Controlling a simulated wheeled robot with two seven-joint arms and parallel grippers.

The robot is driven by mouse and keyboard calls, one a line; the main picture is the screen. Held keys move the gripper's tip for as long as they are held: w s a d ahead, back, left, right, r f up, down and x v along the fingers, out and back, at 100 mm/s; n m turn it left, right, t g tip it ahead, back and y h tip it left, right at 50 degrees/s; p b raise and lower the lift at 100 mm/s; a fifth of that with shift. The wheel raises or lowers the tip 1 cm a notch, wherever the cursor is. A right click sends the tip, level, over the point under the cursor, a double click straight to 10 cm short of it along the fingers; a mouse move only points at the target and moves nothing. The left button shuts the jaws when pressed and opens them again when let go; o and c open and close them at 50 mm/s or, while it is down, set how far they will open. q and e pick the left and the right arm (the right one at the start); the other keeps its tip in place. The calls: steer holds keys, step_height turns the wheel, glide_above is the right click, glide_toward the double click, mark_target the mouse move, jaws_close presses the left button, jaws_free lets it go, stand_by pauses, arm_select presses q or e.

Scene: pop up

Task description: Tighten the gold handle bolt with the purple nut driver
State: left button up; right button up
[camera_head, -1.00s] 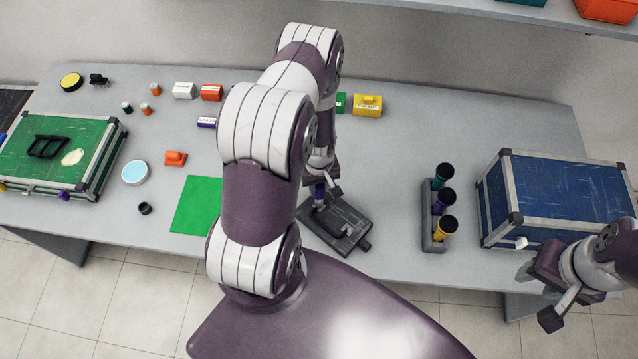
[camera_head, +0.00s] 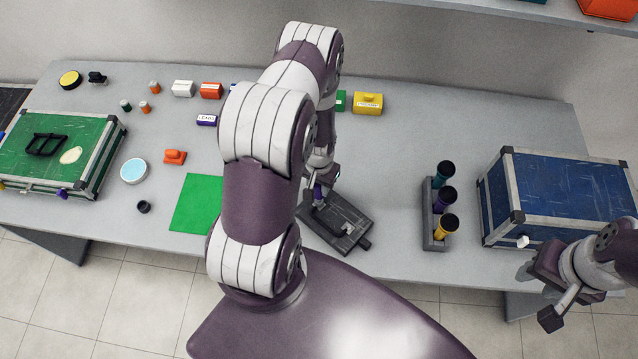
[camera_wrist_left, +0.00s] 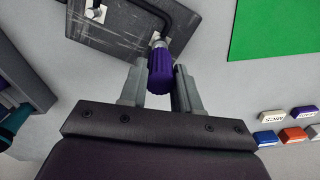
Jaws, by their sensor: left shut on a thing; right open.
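My left gripper (camera_wrist_left: 160,92) is shut on the purple nut driver (camera_wrist_left: 160,70), whose ribbed handle sits between the fingers. In the left wrist view the driver's metal shaft meets one end of a black handle (camera_wrist_left: 155,10) on that plate. A gold bolt is not distinguishable there; the driver covers that spot. A pale square fitting (camera_wrist_left: 96,12) shows at the handle's other end. My right gripper (camera_head: 548,295) is open and empty, near the blue case.
A blue case (camera_head: 570,190) is at the right, a green case (camera_head: 85,145) at the left. A green mat (camera_head: 195,205) lies left of my arm.

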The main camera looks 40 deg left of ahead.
arm_select(q)
steer(key=m, duration=0.3)
step_height(320, 180, up, 6)
steer(key=p, duration=0.4)
steer(key=shift+f, duration=0.35)
